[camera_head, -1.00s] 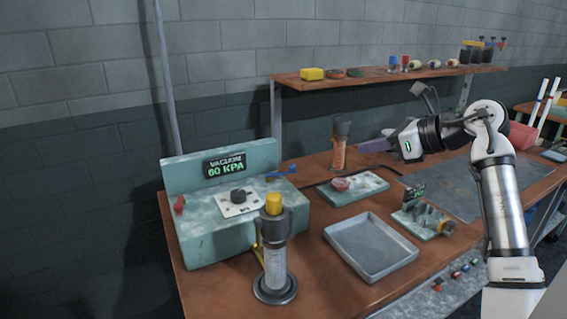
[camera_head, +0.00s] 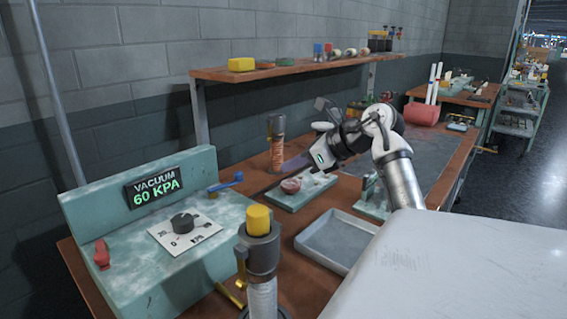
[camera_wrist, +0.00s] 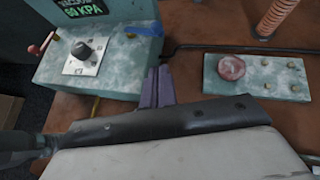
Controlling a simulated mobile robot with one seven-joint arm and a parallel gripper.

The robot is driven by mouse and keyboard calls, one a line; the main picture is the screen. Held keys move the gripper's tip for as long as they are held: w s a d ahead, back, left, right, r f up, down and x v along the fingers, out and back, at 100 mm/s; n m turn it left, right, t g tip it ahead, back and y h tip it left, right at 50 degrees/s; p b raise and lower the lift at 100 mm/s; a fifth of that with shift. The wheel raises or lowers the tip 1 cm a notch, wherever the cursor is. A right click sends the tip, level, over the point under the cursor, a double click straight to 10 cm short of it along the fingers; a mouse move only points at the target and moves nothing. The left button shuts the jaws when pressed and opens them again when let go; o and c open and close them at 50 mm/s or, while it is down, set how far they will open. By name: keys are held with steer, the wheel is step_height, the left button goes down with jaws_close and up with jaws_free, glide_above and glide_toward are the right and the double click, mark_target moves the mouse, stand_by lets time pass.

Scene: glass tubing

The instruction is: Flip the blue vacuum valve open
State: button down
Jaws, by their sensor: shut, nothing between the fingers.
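The blue vacuum valve (camera_head: 226,182) is a small lever on top of the teal vacuum unit (camera_head: 140,215), at its right end in the head view. The lever lies roughly level. It also shows in the wrist view (camera_wrist: 145,28), just beyond the fingertips. My gripper (camera_wrist: 158,68) has its purple fingers together and empty. In the head view my gripper (camera_head: 292,164) is right of the valve, apart from it, above the bench. The unit's display (camera_head: 154,187) reads VACUUM 60 KPA.
A black dial (camera_head: 182,222) and a red lever (camera_head: 102,254) are on the unit. A yellow-capped tube holder (camera_head: 258,250) stands in front. A plate with a round red piece (camera_head: 291,185), a grey tray (camera_head: 336,240) and an orange coil tube (camera_head: 277,148) are nearby. A shelf (camera_head: 290,68) runs above.

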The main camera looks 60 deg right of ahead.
steer(key=p, duration=0.2)
glide_toward(241, 180)
steer(key=x, duration=0.4)
steer(key=shift+w, duration=0.1)
steer(key=shift+w+a+f, duration=0.1)
steer(key=shift+w+f, duration=0.1)
steer(key=shift+w, duration=0.45)
steer(key=shift+w+d, duration=0.6)
steer(key=shift+w, duration=0.25)
steer(key=shift+s+a+b, duration=0.5)
steer(key=shift+s+b, duration=0.15)
steer(key=shift+b, duration=0.05)
